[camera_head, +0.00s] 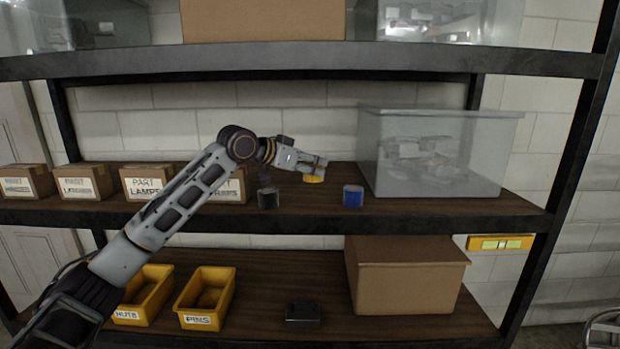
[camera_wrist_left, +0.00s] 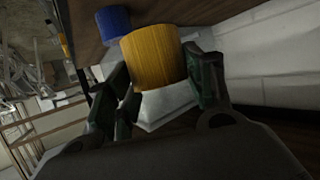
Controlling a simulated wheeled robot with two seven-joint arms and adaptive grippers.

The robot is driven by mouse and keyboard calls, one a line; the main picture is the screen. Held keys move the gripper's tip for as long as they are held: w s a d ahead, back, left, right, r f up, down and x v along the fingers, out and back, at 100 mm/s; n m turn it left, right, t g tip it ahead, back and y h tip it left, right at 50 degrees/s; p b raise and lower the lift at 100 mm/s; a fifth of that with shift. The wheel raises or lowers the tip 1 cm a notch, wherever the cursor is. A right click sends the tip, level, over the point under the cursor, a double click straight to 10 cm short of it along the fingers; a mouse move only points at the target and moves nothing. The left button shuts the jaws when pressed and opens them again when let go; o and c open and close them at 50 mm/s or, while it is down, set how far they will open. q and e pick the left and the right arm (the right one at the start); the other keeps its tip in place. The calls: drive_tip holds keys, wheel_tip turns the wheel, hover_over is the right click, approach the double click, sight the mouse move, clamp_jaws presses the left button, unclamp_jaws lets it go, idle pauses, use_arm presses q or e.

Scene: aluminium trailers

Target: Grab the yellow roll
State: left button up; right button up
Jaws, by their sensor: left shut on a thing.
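The yellow roll (camera_wrist_left: 153,58) is between the fingers of my left gripper (camera_wrist_left: 160,85) in the left wrist view, and the gripper is shut on it. In the head view my left gripper (camera_head: 316,172) reaches over the middle shelf, with part of the yellow roll (camera_head: 313,179) showing below its fingers. From these views I cannot tell whether the roll still touches the shelf. My right gripper is not in view.
A blue roll (camera_head: 353,195) and a black roll (camera_head: 268,198) stand near the front of the middle shelf (camera_head: 310,213). A clear bin (camera_head: 430,180) stands at right, labelled cardboard boxes (camera_head: 85,184) at left. Yellow bins (camera_head: 207,294) and a large box (camera_head: 408,278) are below.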

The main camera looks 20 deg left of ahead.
use_arm(q)
drive_tip(key=shift+r, duration=0.9)
